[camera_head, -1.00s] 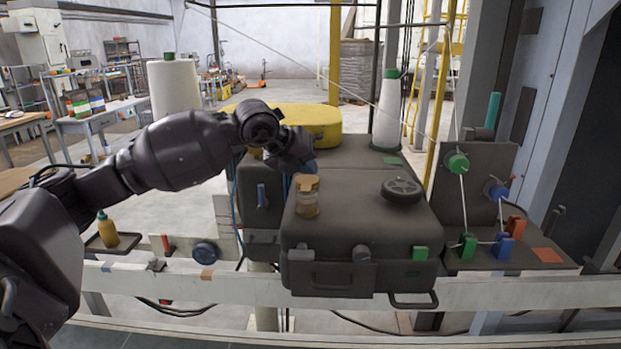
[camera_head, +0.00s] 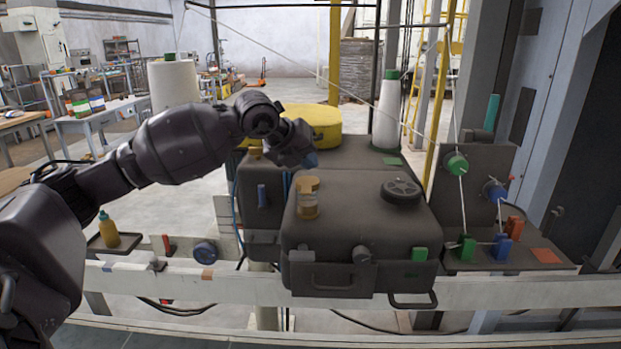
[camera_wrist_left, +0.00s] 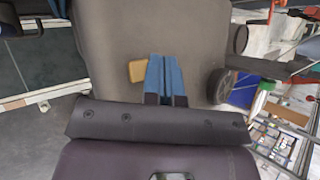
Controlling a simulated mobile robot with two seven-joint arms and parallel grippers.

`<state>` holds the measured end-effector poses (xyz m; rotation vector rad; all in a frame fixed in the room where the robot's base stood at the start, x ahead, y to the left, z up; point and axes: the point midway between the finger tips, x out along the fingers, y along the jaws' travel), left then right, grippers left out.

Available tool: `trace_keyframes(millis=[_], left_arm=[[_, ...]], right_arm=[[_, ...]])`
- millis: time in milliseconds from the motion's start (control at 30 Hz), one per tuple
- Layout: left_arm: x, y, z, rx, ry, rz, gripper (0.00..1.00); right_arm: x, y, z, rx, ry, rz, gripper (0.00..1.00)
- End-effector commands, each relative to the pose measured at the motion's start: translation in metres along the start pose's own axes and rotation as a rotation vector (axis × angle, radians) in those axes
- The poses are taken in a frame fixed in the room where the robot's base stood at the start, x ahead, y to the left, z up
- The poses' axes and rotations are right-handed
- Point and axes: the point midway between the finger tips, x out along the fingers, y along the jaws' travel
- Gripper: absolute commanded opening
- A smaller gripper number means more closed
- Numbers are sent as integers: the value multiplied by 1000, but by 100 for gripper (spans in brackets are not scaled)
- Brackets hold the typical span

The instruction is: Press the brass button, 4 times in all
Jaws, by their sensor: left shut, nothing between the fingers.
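A brass-coloured capped cylinder (camera_head: 308,198) stands upright on the dark machine top in the head view; I take it as the brass button, though its label is too small to tell. A tan block in the left wrist view (camera_wrist_left: 136,71), beside the fingers, is probably its cap. My left gripper (camera_head: 311,160) hangs just behind the cylinder, apart from it, its blue fingers partly hidden by the wrist. In the left wrist view the fingers (camera_wrist_left: 166,75) are together with nothing between them. My right gripper is not in view.
A black handwheel (camera_head: 401,190) lies right of the cylinder. A yellow drum (camera_head: 315,122) stands behind. Clear top surface lies between cylinder and handwheel.

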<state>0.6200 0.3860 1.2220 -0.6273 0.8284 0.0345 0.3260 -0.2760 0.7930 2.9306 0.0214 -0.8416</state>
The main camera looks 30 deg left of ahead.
Motion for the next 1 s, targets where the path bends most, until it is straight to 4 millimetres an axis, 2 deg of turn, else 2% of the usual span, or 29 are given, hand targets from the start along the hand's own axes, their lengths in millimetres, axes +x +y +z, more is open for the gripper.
trace_keyframes(millis=[333, 733, 1000], left_arm=[[-17, -12, 12, 0, -2, -1, 0], [-39, -28, 28, 0, -2, -1, 0], [-42, -30, 30, 0, 0, 0, 0]], right_arm=[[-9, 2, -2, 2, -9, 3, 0], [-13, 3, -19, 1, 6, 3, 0], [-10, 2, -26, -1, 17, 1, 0]])
